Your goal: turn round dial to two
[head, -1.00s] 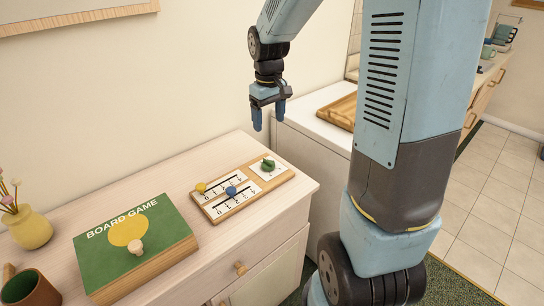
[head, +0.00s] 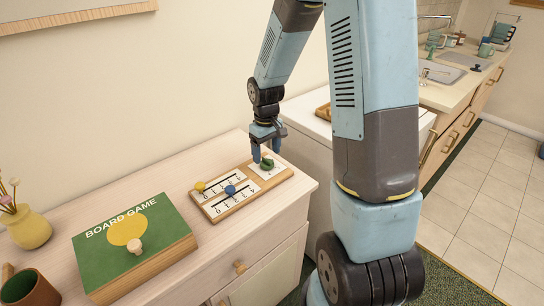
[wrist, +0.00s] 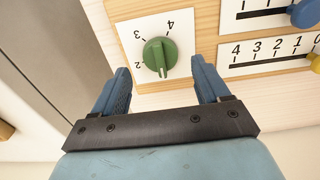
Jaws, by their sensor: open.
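The green round dial (head: 267,164) sits on a white card at the right end of a wooden board (head: 240,209) on the cabinet top. In the wrist view the dial (wrist: 158,57) shows a raised ridge running nearly up and down the picture, with 4, 3 and 2 readable around it. No digit is readable by the ridge's lower end. My gripper (head: 266,150) points down right at the dial. In the wrist view my gripper (wrist: 160,66) is open and empty, its fingertips left and right of the dial, slightly below its middle; contact cannot be told.
The board also carries a yellow slider knob (head: 200,187) and a blue slider knob (head: 230,190), left of the dial. A green board game box (head: 165,257), a brown mug (head: 38,290) and a yellow vase (head: 27,230) stand further left. A white unit stands behind the cabinet's right end.

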